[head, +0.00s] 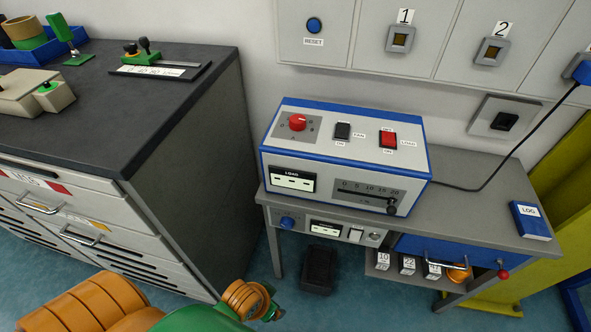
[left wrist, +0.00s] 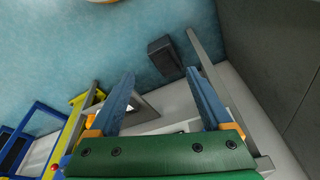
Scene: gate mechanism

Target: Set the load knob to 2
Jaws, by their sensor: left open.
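The load unit (head: 345,155) is a white and blue box on the grey table in the head view. Its red round load knob (head: 297,122) is at the top left of the panel, with small marks around it too small to read. The LOAD display (head: 291,180) on its front shows dashes. My left gripper (left wrist: 160,75) is open and empty in the left wrist view, its two blue-grey fingers spread over the floor. In the head view my left arm is low at the bottom, apart from the knob, and its fingers are not visible. My right gripper is not in view.
A black FAN switch (head: 342,132) and a red LOAD switch (head: 388,140) sit right of the knob. A dark-topped cabinet (head: 135,110) stands left of the table. The table (head: 468,195) bears a blue LOG book (head: 531,221). A black box (head: 318,268) is on the floor below.

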